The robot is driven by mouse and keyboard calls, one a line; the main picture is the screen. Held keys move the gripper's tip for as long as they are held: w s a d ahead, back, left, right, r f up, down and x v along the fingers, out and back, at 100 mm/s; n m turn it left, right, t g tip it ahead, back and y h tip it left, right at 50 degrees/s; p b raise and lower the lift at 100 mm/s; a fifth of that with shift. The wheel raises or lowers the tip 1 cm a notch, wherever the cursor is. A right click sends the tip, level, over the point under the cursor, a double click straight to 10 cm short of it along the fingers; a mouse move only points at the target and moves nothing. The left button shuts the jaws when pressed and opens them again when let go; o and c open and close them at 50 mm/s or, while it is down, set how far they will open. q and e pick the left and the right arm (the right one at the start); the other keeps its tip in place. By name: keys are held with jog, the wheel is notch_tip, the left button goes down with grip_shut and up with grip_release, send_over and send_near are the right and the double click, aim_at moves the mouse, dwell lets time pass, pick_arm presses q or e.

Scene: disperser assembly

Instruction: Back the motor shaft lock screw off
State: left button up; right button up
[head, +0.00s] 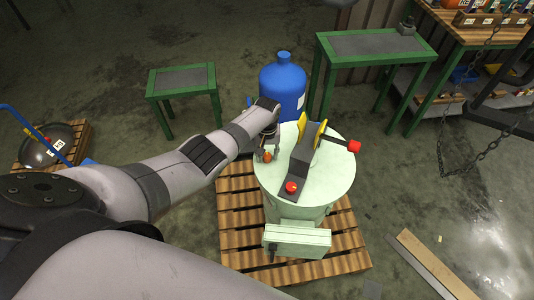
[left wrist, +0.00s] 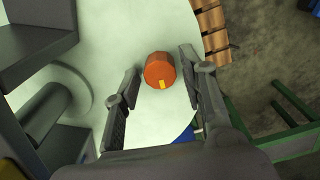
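The lock screw appears to be the orange-red knob (head: 267,157) on the left part of the pale green round top (head: 335,180). I cannot tell how far down the fingers reach. My right gripper is not in view.
The machine stands on a wooden pallet (head: 235,220). A blue bottle (head: 283,85) and green tables (head: 375,45) stand behind. A chain (head: 480,150) hangs at right.

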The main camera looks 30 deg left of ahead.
aim_at(267, 156)
pick_arm(q)
jog(key=shift+o, duration=0.6)
jog(key=shift+r, duration=0.6)
notch_tip(267, 156, up, 11)
jog(key=shift+f, duration=0.15)
